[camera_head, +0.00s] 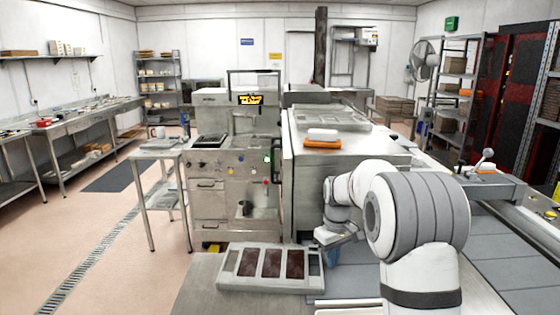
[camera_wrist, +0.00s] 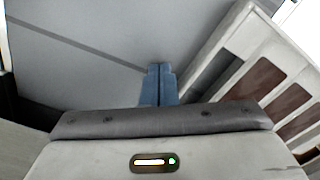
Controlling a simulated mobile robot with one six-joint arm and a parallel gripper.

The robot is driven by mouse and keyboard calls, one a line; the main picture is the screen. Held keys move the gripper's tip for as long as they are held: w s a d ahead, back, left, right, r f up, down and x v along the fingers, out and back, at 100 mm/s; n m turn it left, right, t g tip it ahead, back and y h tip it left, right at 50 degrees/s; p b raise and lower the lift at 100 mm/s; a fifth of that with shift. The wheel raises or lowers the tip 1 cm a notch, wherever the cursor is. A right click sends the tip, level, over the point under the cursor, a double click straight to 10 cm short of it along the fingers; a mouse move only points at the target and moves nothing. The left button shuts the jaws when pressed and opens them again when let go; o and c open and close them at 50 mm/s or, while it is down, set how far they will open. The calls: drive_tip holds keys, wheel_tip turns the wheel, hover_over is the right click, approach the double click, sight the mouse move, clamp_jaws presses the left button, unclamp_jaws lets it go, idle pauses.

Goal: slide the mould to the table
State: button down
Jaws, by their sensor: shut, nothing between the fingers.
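The mould (camera_head: 271,268) is a pale grey tray with several long cavities of dark brown filling. It lies flat at the lower middle of the head view, partly on a grey metal table (camera_head: 205,285) and close to the grey conveyor plates (camera_head: 345,285). In the wrist view the mould (camera_wrist: 222,62) shows at the right, tilted in the picture. My gripper (camera_wrist: 158,70) has blue fingers pressed together with nothing between them. It points down over the grey surface just beside the mould's right end. In the head view the fingers (camera_head: 333,256) are partly hidden; I cannot tell whether they touch the mould.
A steel machine (camera_head: 235,170) with knobs and a cup stands behind the mould. A large steel cabinet (camera_head: 350,155) bears an orange and white item (camera_head: 322,138). A small side table (camera_head: 160,155) stands left.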

sight(296, 262)
drive_tip(key=shift+a+p, duration=0.5)
drive_tip(key=shift+a, duration=4.6)
drive_tip(key=shift+d+r+p, duration=0.5)
drive_tip(key=shift+r+p, duration=0.25)
drive_tip(key=shift+r, duration=0.4)
drive_tip(key=shift+d+r+p, duration=0.5)
drive_tip(key=shift+r+p, duration=0.3)
drive_tip(key=shift+r, duration=0.35)
drive_tip(key=shift+d+r+p, duration=0.5)
drive_tip(key=shift+r+p, duration=0.25)
drive_tip(key=shift+r, duration=0.4)
drive_tip(key=shift+d, duration=0.1)
drive_tip(key=shift+s+r, duration=0.1)
drive_tip(key=shift+r, duration=0.05)
drive_tip(key=s+d+r+m+t+b, duration=0.1)
drive_tip(key=s+d+m, duration=0.2)
drive_tip(key=s, duration=1.3)
drive_tip(key=s+d+r+m+t+b, duration=0.2)
drive_tip(key=s+d+m, duration=0.1)
drive_tip(key=s, duration=1.3)
drive_tip(key=shift+d, duration=0.7)
